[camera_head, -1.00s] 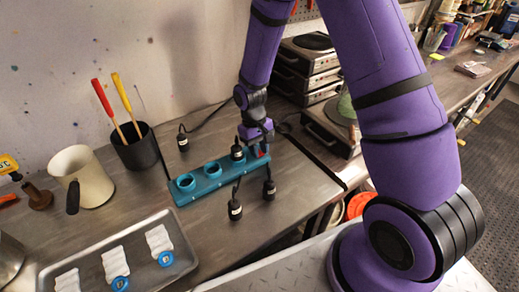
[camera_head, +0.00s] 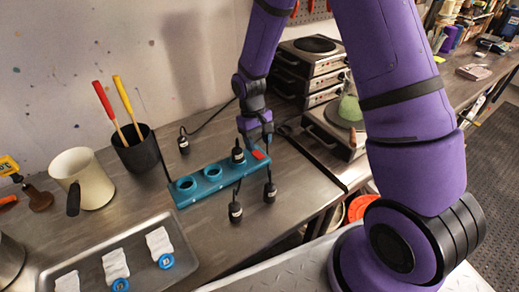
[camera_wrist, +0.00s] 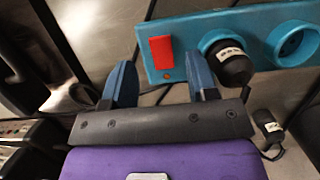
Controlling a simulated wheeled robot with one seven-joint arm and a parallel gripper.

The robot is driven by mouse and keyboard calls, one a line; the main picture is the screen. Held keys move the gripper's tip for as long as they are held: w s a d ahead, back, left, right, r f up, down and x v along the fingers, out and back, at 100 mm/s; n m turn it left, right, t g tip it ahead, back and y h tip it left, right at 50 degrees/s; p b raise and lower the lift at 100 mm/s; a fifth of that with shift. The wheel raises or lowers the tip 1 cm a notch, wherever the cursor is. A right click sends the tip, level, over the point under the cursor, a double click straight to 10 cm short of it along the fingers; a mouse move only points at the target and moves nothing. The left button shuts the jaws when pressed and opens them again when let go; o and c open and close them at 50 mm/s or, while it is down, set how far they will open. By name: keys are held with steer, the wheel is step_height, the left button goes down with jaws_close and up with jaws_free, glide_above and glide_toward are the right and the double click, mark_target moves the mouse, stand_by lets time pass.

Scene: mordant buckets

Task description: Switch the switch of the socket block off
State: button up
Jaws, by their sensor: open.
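The teal socket block (camera_head: 200,186) lies on the metal bench, with round sockets along it and a red switch (camera_head: 259,154) at its right end. In the wrist view the switch (camera_wrist: 161,53) shows as a red rectangle, with a small orange spot below it. Which way it is set I cannot tell. A black plug (camera_head: 238,156) sits in the socket beside the switch and shows in the wrist view (camera_wrist: 232,64). My gripper (camera_wrist: 162,82) is open and empty, its two blue fingers apart. It is just above the switch end, fingertips pointing toward the block.
Two loose black plugs (camera_head: 235,212) (camera_head: 270,190) lie in front of the block and another (camera_head: 183,143) behind it. A black cup with tools (camera_head: 138,155), a cream mug (camera_head: 84,180) and a tray (camera_head: 60,265) stand left. Stacked hotplates (camera_head: 308,68) stand behind right.

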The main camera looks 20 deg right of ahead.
steer(key=v, duration=0.7)
stand_by(0.3)
steer(key=s+d+r+t, duration=0.1)
steer(key=s+r, duration=0.2)
steer(key=r, duration=0.3)
steer(key=s+d+r+m+t, duration=0.1)
steer(key=s+d+r+t, duration=0.15)
steer(key=r, duration=0.45)
steer(key=s+d+r+t, duration=0.1)
steer(key=s+r, duration=0.3)
steer(key=r, duration=0.2)
steer(key=s+d+r+t, duration=0.1)
steer(key=s+r, duration=0.3)
steer(key=s, duration=0.4)
steer(key=s+d+r+m+t, duration=0.1)
steer(key=s+r, duration=0.3)
steer(key=s, duration=0.4)
steer(key=shift+s+d+r+t+y, duration=0.3)
steer(key=shift+s+d+r+t, duration=0.15)
steer(key=shift+t, duration=0.4)
